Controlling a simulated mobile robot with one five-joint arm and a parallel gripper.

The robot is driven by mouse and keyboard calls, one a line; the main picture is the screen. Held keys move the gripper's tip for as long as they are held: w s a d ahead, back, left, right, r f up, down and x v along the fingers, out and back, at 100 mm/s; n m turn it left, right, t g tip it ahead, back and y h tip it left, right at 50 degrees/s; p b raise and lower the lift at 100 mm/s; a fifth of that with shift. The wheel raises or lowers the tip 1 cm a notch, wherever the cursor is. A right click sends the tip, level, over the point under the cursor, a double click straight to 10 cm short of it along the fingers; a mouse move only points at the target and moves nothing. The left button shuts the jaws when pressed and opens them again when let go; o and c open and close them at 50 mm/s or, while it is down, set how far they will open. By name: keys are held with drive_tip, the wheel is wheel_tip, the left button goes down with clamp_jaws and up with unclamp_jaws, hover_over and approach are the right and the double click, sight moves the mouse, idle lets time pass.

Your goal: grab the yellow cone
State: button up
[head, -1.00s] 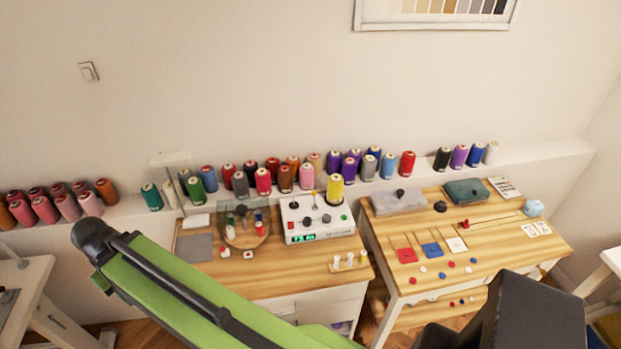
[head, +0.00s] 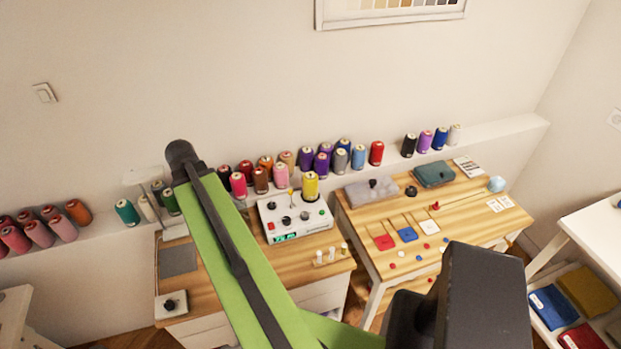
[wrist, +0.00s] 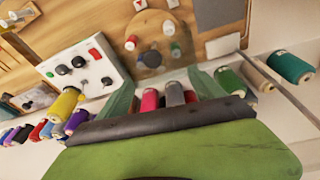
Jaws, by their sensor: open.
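The yellow cone (head: 310,185) stands upright at the back right of the white control box (head: 295,216) in the head view. In the wrist view, which is turned round, the yellow cone (wrist: 66,104) is at the left, beside the control box (wrist: 84,70). My gripper (wrist: 163,92) is open in the wrist view, its translucent fingers apart. The yellow cone is outside the fingers, to their left. Red and grey spools show between the fingers; whether they lie farther off, I cannot tell. The fingertips are not clear in the head view.
Several thread spools line the wall ledge (head: 500,133) behind the tables. A round wooden board (wrist: 160,40) with small spools lies beside the control box. A second table (head: 372,221) on the right holds cloths and coloured squares.

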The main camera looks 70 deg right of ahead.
drive_tip(key=s+d+r+m+h+p, duration=0.1)
drive_tip(key=s+d+r+m, duration=0.15)
drive_tip(key=s+d, duration=0.4)
drive_tip(key=s+d+r+m+p, duration=0.1)
drive_tip(key=s+d+m, duration=0.2)
drive_tip(key=s+d, duration=0.4)
drive_tip(key=m+g+h+p, duration=0.1)
drive_tip(key=m+g, duration=0.1)
drive_tip(key=m, duration=0.1)
approach(310, 177)
drive_tip(key=b+x, duration=0.9)
drive_tip(key=b, duration=0.2)
drive_tip(key=shift+f, duration=0.25)
drive_tip(key=shift+d+f+b, duration=0.1)
drive_tip(key=shift+d+b, duration=0.1)
drive_tip(key=shift+b, duration=0.15)
drive_tip(key=b+x, duration=0.4)
drive_tip(key=x, duration=0.1)
drive_tip(key=shift+w+d+b, duration=0.2)
drive_tip(key=shift+w+b, duration=0.15)
drive_tip(key=shift+c, duration=0.5)
drive_tip(key=c, duration=1.5)
